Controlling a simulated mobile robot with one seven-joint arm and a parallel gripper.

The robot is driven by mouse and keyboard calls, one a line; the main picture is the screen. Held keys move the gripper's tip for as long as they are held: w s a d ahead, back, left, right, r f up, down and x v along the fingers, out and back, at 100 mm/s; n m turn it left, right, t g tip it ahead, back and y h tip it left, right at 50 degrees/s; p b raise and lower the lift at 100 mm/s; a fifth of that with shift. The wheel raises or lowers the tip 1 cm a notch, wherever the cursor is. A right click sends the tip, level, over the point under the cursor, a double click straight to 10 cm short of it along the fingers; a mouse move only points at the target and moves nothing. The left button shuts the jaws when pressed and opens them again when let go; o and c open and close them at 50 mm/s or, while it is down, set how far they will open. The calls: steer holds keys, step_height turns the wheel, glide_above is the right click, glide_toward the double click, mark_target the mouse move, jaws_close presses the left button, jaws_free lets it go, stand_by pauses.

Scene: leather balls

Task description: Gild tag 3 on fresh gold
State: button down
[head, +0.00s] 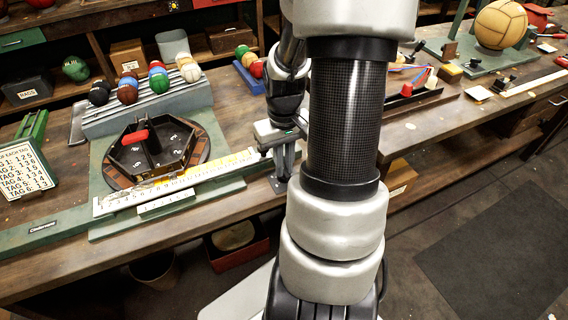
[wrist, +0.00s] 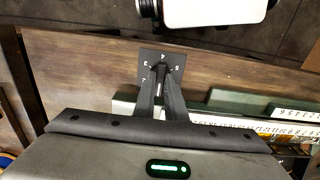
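My gripper (head: 281,172) points down at the bench's front edge, right of the numbered scale. In the wrist view its fingertips (wrist: 160,68) come close together over a small dark square dial plate (wrist: 174,58) with white numbers. A thin grey piece shows between them, seemingly the dial's knob; the fingers mostly hide it. A white numbered scale (head: 130,203) with a yellow stretch runs along a green base. Behind it a hexagonal dark tray (head: 128,157) with a red-handled piece sits on a round wooden base. A card (head: 22,170) lists tags in small, partly readable text.
Several coloured balls (head: 127,90) rest on a grey stepped rack (head: 175,100) behind the tray. More balls sit in a blue rack (head: 246,74). A large tan ball (head: 500,25) stands at the far right. Bare bench (head: 420,125) lies right of my arm.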

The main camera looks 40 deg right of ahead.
steer(key=shift+m, duration=0.3)
steer(key=m+b, duration=0.1)
steer(key=m, duration=0.4)
steer(key=m+p, duration=0.1)
steer(key=m, duration=0.5)
steer(key=shift+r+m, duration=0.1)
steer(key=shift+m, duration=0.2)
steer(key=m+p, duration=0.3)
steer(key=m, duration=0.3)
steer(key=shift+r, duration=0.1)
steer(key=m+p, duration=0.3)
steer(key=m, duration=0.2)
steer(key=shift+m+p, duration=0.3)
steer(key=c, duration=1.8)
jaws_free()
steer(key=shift+f, duration=0.2)
steer(key=shift+r, duration=0.15)
